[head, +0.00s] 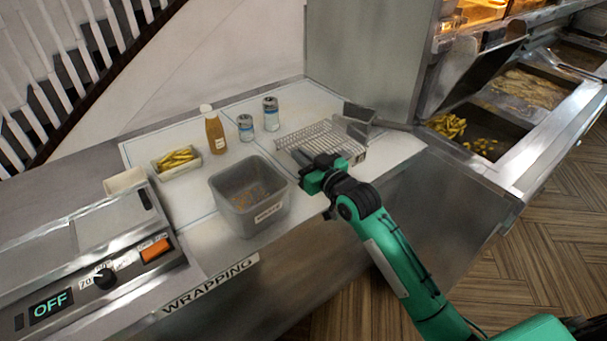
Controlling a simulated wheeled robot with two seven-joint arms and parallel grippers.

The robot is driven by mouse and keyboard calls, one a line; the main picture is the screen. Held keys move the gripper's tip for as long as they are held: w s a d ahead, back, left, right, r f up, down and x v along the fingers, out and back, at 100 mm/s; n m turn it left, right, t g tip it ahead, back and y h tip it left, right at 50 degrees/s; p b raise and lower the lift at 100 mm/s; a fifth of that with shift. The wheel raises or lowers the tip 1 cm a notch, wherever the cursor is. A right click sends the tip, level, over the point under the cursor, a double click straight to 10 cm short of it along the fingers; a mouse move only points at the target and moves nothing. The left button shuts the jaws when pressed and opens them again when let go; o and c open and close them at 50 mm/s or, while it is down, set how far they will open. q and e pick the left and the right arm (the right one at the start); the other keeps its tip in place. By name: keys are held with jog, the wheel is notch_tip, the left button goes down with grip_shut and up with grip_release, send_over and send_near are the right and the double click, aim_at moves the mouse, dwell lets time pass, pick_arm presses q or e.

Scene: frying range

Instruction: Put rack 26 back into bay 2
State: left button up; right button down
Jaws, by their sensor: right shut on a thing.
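A wire rack (318,140) lies on the white counter top, at the back right of the wrapping area. No number can be read on it, so I cannot confirm that it is rack 26. My right gripper (309,162) is at the rack's near edge and is shut on it; the fingertips and the exact grip point are partly hidden by the gripper body. No bay marked 2 can be read in this view. My left gripper is not in view.
A grey waste bin (249,198) stands just left of my right gripper. A sauce bottle (214,131), two cans (271,114) and a tray of chips (176,160) stand further left. Fryer wells (485,131) are at right.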

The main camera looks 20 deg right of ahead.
notch_tip(320, 180, down, 3)
jog(key=shift+r, duration=0.1)
notch_tip(320, 180, down, 4)
jog(key=shift+r+p, duration=0.2)
jog(key=shift+p, duration=0.4)
jog(key=shift+f, duration=0.2)
jog(key=c, duration=1.5)
grip_release()
